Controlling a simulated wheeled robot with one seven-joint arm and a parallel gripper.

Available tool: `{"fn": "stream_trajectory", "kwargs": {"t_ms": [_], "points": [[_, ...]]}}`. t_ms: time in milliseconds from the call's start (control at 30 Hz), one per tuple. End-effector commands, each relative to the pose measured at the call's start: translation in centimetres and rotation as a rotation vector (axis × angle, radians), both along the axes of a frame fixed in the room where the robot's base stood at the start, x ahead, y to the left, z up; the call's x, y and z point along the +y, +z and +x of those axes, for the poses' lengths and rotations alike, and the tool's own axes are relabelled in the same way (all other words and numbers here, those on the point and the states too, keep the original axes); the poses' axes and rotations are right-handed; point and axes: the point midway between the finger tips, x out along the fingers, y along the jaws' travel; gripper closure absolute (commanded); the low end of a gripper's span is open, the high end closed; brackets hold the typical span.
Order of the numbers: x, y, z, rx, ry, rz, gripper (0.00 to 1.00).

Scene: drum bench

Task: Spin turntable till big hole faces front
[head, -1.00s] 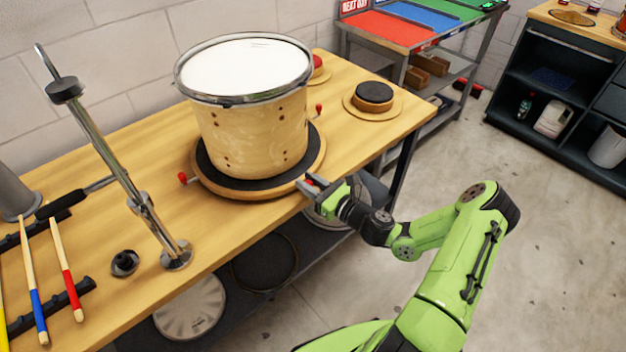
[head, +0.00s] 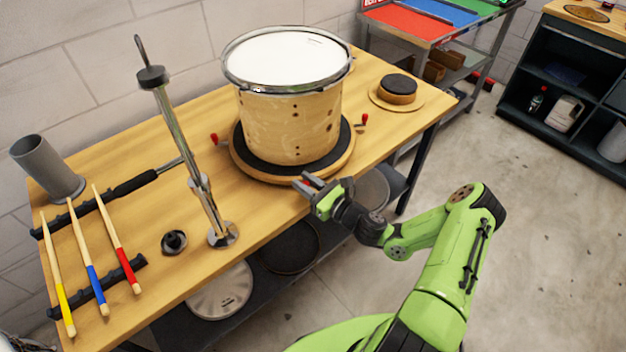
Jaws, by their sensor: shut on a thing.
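The round turntable (head: 250,171), wood with a dark top, sits on the bench with red-tipped pegs at its left (head: 214,138) and right (head: 364,118). A pale wooden drum shell (head: 268,130) with a white head and metal hoop stands upright on it. Several small dark holes show on its front and right side; I cannot make out one clearly bigger than the others. Its far side is hidden. My gripper (head: 307,182) is at the turntable's front edge, shut on a red-tipped peg mostly hidden between the fingers.
A metal post stand (head: 187,145) rises left of the drum. Drumsticks (head: 86,258) lie on a black rack at the left, near a grey cup (head: 47,168). A small round pad (head: 398,88) sits to the right. Round discs lie on the shelf below.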

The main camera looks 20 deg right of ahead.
Motion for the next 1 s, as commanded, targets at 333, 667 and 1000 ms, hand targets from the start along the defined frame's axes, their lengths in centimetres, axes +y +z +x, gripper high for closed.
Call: {"fn": "stream_trajectory", "kwargs": {"t_ms": [333, 667, 1000], "points": [[2.2, 0.0, 0.4, 0.003, 0.007, 0.001, 1.00], [2.8, -0.1, 0.6, 0.003, 0.005, 0.001, 1.00], [2.8, -0.1, 0.6, 0.002, 0.004, 0.000, 1.00]]}}
